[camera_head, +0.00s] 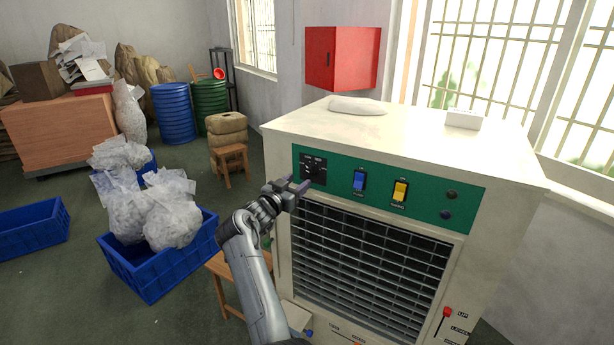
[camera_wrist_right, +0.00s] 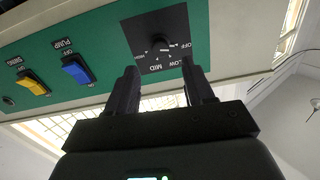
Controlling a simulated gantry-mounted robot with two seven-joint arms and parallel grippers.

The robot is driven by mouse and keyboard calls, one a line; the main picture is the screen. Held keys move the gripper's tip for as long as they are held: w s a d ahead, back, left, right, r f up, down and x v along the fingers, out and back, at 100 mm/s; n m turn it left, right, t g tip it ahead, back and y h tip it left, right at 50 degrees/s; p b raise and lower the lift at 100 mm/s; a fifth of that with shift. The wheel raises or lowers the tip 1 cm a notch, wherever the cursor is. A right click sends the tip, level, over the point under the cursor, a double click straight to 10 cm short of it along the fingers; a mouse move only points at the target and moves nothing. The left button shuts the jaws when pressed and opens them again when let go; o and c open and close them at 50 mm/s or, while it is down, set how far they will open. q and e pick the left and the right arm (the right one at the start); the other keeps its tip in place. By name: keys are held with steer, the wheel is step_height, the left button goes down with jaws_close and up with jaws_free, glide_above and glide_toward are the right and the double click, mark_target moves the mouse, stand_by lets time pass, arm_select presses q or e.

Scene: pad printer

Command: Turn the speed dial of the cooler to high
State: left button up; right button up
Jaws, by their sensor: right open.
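The cooler (camera_head: 520,176) is a large cream cabinet with a green control panel (camera_head: 436,188) and a dark grille. The speed dial (camera_head: 312,168) sits on a black plate at the panel's left end. In the right wrist view, the dial (camera_wrist_right: 160,44) is a small dark knob with MID and LOW printed around it; I cannot tell clearly where it points. My right gripper (camera_head: 289,186) is open and empty, just in front of and slightly below the dial. In the wrist view, its two fingers (camera_wrist_right: 159,68) are apart, with the dial ahead between them. My left gripper is not in view.
A blue switch (camera_head: 359,181) and a yellow switch (camera_head: 400,191) sit right of the dial. A red-knobbed lever (camera_head: 446,312) is on the cooler's lower right. A wooden stool (camera_head: 228,284) and a blue crate (camera_head: 158,272) with plastic bags stand left of my arm.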

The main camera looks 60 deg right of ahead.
mark_target(309, 172)
steer(key=d, duration=0.6)
steer(key=shift+w+d, duration=0.2)
steer(key=shift+d, duration=0.15)
jaws_close()
